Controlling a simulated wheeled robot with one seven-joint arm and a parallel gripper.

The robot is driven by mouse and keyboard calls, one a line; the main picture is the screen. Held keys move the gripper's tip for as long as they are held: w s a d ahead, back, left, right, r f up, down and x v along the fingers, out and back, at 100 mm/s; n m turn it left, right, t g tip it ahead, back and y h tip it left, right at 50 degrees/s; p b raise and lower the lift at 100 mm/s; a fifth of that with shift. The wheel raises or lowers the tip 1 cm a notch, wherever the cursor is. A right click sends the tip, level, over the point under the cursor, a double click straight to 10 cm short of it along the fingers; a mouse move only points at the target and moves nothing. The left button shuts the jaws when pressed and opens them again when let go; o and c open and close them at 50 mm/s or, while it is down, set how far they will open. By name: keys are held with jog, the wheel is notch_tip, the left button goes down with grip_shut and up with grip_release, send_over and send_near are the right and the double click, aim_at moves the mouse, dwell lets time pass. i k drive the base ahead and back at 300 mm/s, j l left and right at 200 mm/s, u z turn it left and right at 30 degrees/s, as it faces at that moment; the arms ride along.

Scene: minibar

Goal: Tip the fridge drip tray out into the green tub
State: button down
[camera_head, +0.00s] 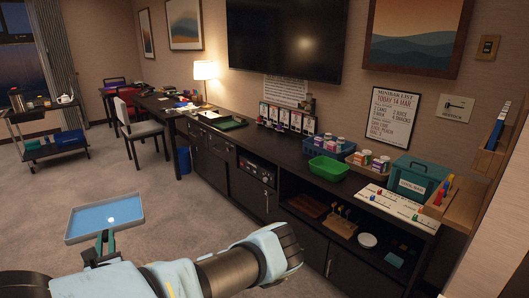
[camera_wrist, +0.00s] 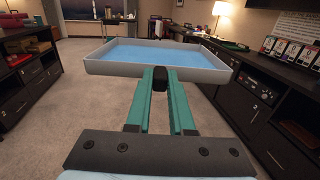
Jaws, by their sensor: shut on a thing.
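The drip tray (camera_head: 88,219) is a shallow grey tray with a blue inside, held out over the carpet at the left of the head view. A bright round spot shows on its blue surface. It also fills the top middle of the wrist view (camera_wrist: 158,72), looking about level. My gripper (camera_head: 106,240) is shut on the tray's near side; its green fingers show in the wrist view (camera_wrist: 160,85). The green tub (camera_head: 328,169) stands on the long dark cabinet, well to the right of the tray. I cannot see its bottom clearly.
A blue crate of cans (camera_head: 328,147) stands behind the tub, and a teal box (camera_head: 418,180) to its right. A green tray (camera_head: 230,123) lies further left on the cabinet. Chairs (camera_head: 147,130) and a trolley (camera_head: 48,135) stand at the back. The carpet between is clear.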

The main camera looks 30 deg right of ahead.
aim_at(333, 170)
jog(key=i+l+u, duration=0.15)
jog(key=l, duration=0.3)
jog(key=i+l+u, duration=0.15)
jog(key=l, duration=0.35)
jog(key=l+u, duration=0.1)
jog(key=l, duration=0.4)
jog(key=l+u, duration=0.1)
jog(key=l, duration=0.15)
